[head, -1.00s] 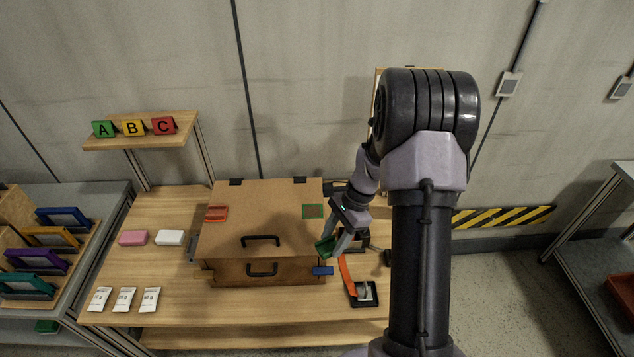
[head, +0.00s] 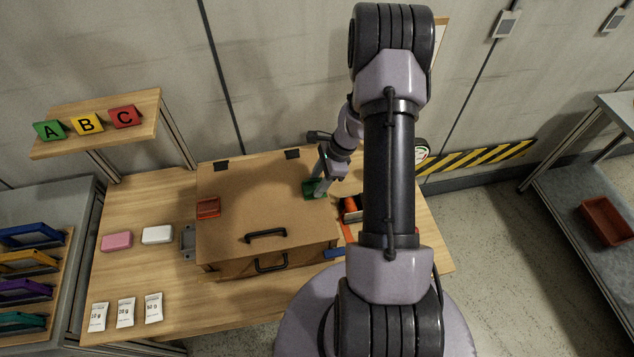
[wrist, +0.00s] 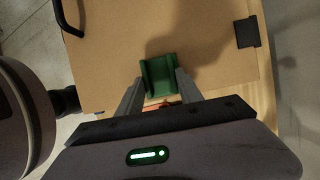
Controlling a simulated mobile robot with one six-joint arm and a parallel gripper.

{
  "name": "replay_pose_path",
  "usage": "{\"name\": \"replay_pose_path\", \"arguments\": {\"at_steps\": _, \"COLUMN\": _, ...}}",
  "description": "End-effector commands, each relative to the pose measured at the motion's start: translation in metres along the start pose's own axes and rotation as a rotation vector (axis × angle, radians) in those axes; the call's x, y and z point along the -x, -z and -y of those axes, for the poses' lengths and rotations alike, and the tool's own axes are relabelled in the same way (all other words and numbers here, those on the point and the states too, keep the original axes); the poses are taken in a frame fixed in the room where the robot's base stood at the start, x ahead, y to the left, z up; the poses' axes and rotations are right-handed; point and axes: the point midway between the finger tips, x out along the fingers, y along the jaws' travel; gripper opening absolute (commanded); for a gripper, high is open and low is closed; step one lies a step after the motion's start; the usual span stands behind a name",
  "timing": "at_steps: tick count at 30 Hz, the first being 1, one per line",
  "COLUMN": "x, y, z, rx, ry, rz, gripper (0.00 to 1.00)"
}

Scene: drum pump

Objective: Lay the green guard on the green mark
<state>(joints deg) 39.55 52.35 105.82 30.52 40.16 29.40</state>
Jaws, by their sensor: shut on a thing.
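The green guard (wrist: 158,76) is a small channel-shaped piece between the two fingers of my gripper (wrist: 160,92) in the wrist view. My gripper is shut on it. In the head view, my gripper (head: 318,186) holds the green guard (head: 310,190) at the right side of the brown box lid (head: 235,190). The guard is over the place of the green mark, which is hidden under it. I cannot tell whether the guard touches the lid.
A red piece (head: 208,207) sits on the lid's left side. A black handle (head: 266,235) stands on the lid toward the front. A black and orange object (head: 350,208) lies right of the box. Pink (head: 117,241) and white (head: 157,234) blocks lie to the left.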

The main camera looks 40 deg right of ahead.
Motion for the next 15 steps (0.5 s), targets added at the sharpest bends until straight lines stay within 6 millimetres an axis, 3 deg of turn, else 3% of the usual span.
{"name": "replay_pose_path", "arguments": {"at_steps": 10, "x": -0.0083, "y": 0.0035, "z": 0.0003, "rx": 0.001, "ry": 0.001, "rz": 0.0, "gripper": 0.04}}
{"name": "replay_pose_path", "arguments": {"at_steps": 11, "x": -0.0084, "y": 0.0035, "z": 0.0003, "rx": 0.001, "ry": 0.001, "rz": 0.0, "gripper": 0.45}}
{"name": "replay_pose_path", "arguments": {"at_steps": 14, "x": -0.0072, "y": 0.003, "z": 0.0003, "rx": 0.001, "ry": 0.001, "rz": 0.0, "gripper": 0.64}}
{"name": "replay_pose_path", "arguments": {"at_steps": 15, "x": -0.0071, "y": 0.003, "z": 0.0003, "rx": 0.001, "ry": 0.001, "rz": 0.0, "gripper": 0.65}}
